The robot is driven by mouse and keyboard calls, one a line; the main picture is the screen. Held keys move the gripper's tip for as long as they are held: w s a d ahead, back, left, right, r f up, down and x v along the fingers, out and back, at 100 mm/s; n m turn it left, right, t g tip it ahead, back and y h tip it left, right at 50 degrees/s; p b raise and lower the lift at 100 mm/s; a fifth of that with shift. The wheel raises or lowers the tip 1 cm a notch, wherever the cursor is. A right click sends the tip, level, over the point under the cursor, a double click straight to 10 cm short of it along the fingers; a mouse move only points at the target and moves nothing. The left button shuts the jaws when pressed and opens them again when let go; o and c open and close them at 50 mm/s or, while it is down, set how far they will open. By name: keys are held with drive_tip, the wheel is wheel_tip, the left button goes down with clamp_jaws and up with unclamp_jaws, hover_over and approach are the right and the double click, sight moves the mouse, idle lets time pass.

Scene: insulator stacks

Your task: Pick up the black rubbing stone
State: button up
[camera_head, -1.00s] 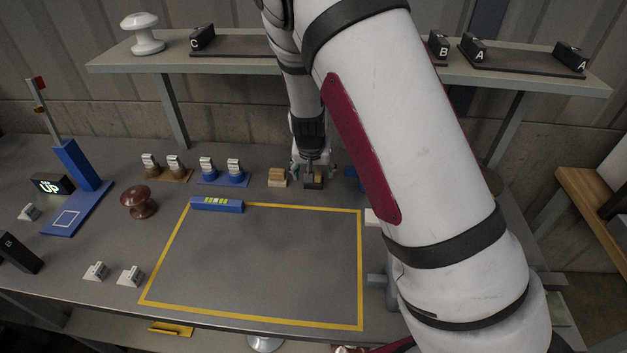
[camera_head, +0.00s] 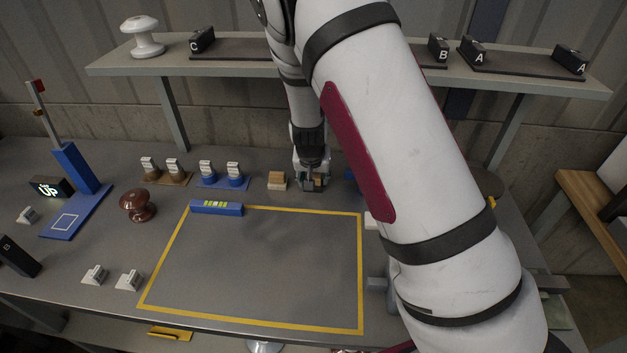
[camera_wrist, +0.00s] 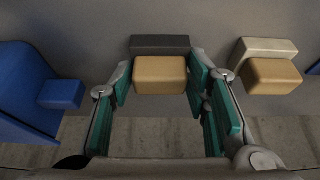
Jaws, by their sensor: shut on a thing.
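The black rubbing stone (camera_wrist: 160,42) shows in the wrist view as a dark block with a tan wooden grip on top. My gripper (camera_wrist: 160,76) is shut on it, with teal pads at the left and right sides of the tan grip. In the head view my gripper (camera_head: 313,182) is low over the back of the bench and hides most of the stone. I cannot tell whether the stone still touches the bench.
A pale rubbing stone with a tan grip (camera_head: 277,180) is close beside my gripper. A blue object (camera_wrist: 60,94) is on the other side. Brown and blue stands (camera_head: 222,182) are farther left. A yellow-outlined area (camera_head: 255,270) in front is mostly clear. A shelf (camera_head: 230,60) is behind.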

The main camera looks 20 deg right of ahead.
sight(313, 174)
drive_tip(key=shift+r, duration=0.15)
drive_tip(key=shift+r, duration=0.3)
drive_tip(key=v, duration=0.3)
drive_tip(key=shift+w+d, duration=0.1)
drive_tip(key=shift+w, duration=0.15)
drive_tip(key=s+a, duration=0.2)
drive_tip(key=s, duration=0.2)
drive_tip(key=s+a+r+p, duration=0.1)
drive_tip(key=s+a, duration=0.1)
drive_tip(key=s, duration=0.3)
drive_tip(key=s+a+p, duration=0.1)
drive_tip(key=s+a, duration=0.1)
drive_tip(key=s, duration=0.3)
drive_tip(key=shift+s+r, duration=0.15)
drive_tip(key=shift+r, duration=0.05)
drive_tip(key=o, duration=0.6)
drive_tip(key=c, duration=0.3)
drive_tip(key=shift+d, duration=0.15)
drive_tip(key=shift+c, duration=0.2)
